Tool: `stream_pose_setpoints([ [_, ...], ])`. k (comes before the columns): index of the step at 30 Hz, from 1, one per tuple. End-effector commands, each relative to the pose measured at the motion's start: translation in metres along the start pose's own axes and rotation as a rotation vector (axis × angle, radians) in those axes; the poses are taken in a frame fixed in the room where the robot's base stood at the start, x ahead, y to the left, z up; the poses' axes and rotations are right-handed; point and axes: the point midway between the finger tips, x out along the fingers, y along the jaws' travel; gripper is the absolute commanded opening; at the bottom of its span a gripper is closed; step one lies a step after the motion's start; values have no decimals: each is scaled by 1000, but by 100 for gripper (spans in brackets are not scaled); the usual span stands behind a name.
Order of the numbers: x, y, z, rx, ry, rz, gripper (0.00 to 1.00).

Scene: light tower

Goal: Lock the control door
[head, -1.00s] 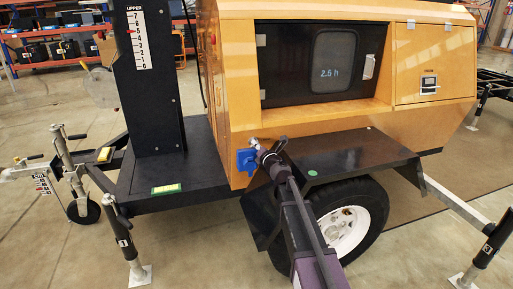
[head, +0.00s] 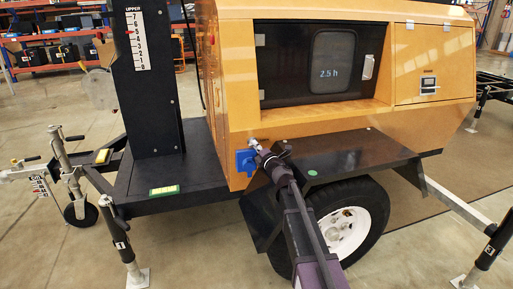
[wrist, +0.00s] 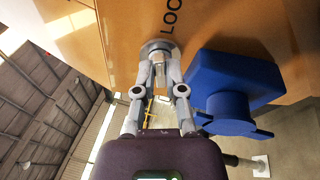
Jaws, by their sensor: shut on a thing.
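The black control door (head: 289,75) sits closed in the yellow housing, as far as I can tell. It has a window reading "2.5 h" and a pale handle (head: 368,67) on its right. A round metal lock with a flat turn piece (wrist: 159,48) is on the yellow panel beside lettering that begins "LOC". My gripper (wrist: 158,76) reaches up to this lock, its two fingers closed on the turn piece. In the head view my gripper (head: 254,146) is at the housing's lower left corner, where the lock is mostly hidden.
A blue socket box (wrist: 232,85) with a flap is just right of my gripper in the wrist view. A black fender (head: 350,155) and wheel lie below and right. The black mast (head: 146,90) stands left. Open floor lies in front.

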Motion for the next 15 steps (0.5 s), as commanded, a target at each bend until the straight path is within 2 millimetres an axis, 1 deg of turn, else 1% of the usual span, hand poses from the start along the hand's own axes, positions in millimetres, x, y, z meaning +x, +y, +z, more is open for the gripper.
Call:
stream_pose_setpoints([
  [1, 8, 0, 1, 5, 2, 3, 0],
  [7, 8, 0, 1, 4, 2, 3, 0],
  [8, 8, 0, 1, 4, 2, 3, 20],
  [9, 8, 0, 1, 4, 2, 3, 32],
  [11, 8, 0, 1, 4, 2, 3, 49],
  [15, 6, 0, 1, 2, 1, 2, 49],
])
